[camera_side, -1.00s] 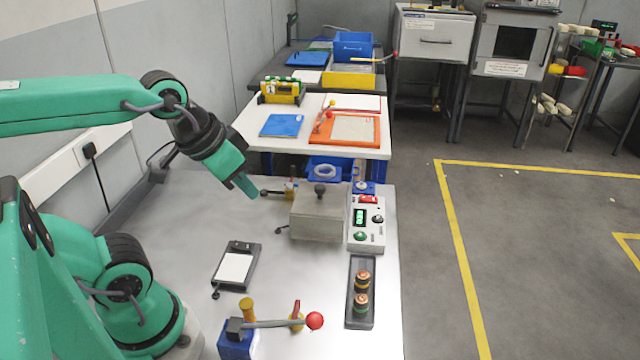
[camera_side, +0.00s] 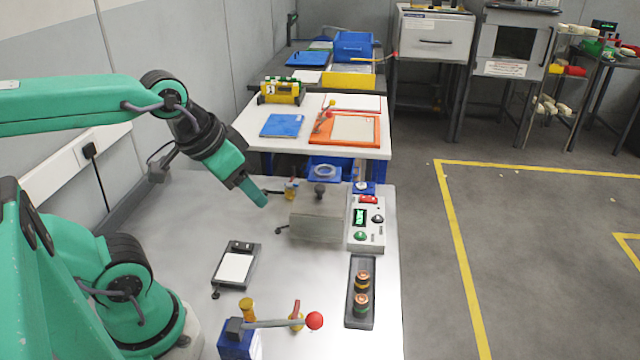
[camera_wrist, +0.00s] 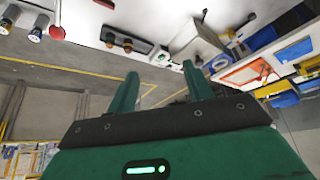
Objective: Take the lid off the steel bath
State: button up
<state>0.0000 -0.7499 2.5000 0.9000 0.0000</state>
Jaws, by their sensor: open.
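The steel bath (camera_side: 318,228) stands on the metal bench left of the control box. Its grey lid (camera_side: 335,205) is on top, with a dark round knob (camera_side: 320,189) in the middle. My gripper (camera_side: 262,200) is left of the bath, tilted down to the right and apart from the lid. In the wrist view my gripper (camera_wrist: 162,80) has its two green fingers spread with nothing between them. The bath (camera_wrist: 185,40) shows beyond the fingertips there, up and to the right.
A control box (camera_side: 366,222) with knobs stands close to the bath's right side. A dark tray (camera_side: 352,318) with two coil-like pieces and a red-ended lever (camera_side: 280,323) are nearer. A small black-framed pad (camera_side: 236,268) lies at left. The bench between pad and tray is clear.

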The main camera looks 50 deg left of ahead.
jog(key=g, duration=0.5)
send_over(320, 187)
jog(key=f, duration=0.8)
jog(key=shift+s, duration=0.2)
jog(key=shift+w+a+f+g, duration=0.15)
jog(key=shift+w+f+g, duration=0.1)
jog(key=shift+f+g, duration=0.1)
jog(key=shift+f, duration=1.3)
